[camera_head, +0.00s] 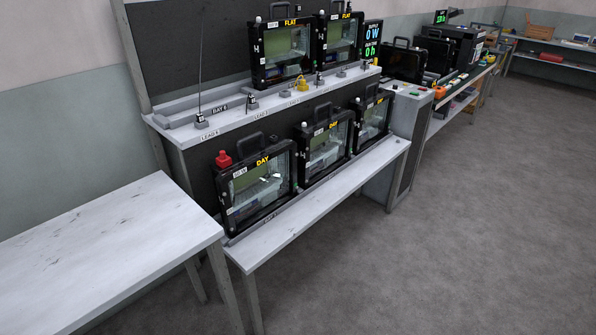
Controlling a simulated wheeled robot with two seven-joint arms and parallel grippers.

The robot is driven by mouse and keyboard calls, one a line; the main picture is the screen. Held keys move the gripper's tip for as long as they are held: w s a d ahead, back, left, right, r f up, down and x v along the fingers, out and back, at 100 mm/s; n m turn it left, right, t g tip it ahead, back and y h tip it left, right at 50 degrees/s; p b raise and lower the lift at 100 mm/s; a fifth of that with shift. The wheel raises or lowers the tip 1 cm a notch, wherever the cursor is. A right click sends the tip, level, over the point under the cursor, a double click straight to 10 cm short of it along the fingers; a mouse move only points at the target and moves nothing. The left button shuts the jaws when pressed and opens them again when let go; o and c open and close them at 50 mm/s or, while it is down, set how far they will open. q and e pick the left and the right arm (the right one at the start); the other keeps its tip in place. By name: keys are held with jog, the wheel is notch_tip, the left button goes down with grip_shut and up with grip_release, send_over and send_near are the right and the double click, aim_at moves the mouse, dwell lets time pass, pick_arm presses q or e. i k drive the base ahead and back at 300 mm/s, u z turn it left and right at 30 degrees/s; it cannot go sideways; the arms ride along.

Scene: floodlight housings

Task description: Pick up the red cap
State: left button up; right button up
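The red cap (223,159) sits on the top left corner of the nearest black floodlight housing (258,184). This housing carries a yellow "DAY" label and stands on the low front shelf of the bench (285,226). The cap looks upright, with a narrower top part over a wider base. Neither of my grippers shows in the head view.
Two more "DAY" housings (325,143) stand to the right on the same shelf. Two "FLAT" housings (284,50) stand on the upper shelf. An empty white table (105,245) is at the left. The grey floor (450,220) at the right is clear.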

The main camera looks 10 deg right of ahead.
aim_at(224, 161)
jog(key=z, duration=0.45)
jog(key=i, duration=1.2)
jog(key=u, duration=0.8)
